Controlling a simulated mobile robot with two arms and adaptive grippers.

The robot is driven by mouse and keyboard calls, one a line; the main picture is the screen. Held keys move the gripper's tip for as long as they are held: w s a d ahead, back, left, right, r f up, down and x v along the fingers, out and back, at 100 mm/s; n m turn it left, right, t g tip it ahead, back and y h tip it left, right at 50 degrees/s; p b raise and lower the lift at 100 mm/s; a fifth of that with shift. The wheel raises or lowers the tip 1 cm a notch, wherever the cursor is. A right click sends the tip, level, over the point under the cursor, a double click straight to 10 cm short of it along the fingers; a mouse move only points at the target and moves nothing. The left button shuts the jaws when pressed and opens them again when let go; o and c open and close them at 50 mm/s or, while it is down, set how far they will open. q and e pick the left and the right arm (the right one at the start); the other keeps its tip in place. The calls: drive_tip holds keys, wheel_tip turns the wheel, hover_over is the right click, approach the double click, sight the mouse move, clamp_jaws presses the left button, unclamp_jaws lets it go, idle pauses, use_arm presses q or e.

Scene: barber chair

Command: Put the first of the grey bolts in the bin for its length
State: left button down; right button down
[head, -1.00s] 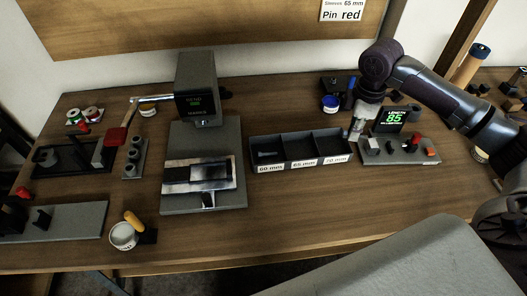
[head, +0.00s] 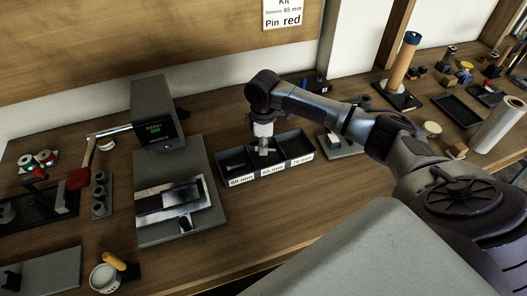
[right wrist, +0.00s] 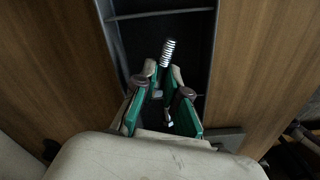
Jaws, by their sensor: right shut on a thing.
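The three-part bin tray (head: 297,146) stands on the bench, its compartments labelled 60 mm, 65 mm and 70 mm from left to right. My right gripper (head: 264,150) points down over the middle, 65 mm compartment. In the right wrist view it is shut on a grey bolt (right wrist: 168,50), whose threaded end sticks out beyond the fingertips above the dark compartment. A grey bolt (head: 236,167) seems to lie in the 60 mm compartment. Whether the held bolt touches the bin floor cannot be told. My left gripper is not in view.
A grey device with a display (head: 160,120) and a base plate stands left of the tray. The length gauge's grey base (head: 340,148) is to the right, partly behind my right arm. A white cup (head: 104,278) is at the front left.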

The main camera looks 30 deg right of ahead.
wheel_tip(320, 180, down, 3)
drive_tip(key=shift+f, duration=0.1)
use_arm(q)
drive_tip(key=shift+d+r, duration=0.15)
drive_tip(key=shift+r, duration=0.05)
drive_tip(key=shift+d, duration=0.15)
use_arm(e)
drive_tip(key=shift+f, duration=0.1)
drive_tip(key=c, duration=1.2)
unclamp_jaws()
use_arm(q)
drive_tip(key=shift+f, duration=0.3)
use_arm(e)
wheel_tip(320, 180, up, 12)
drive_tip(key=shift+r, duration=0.15)
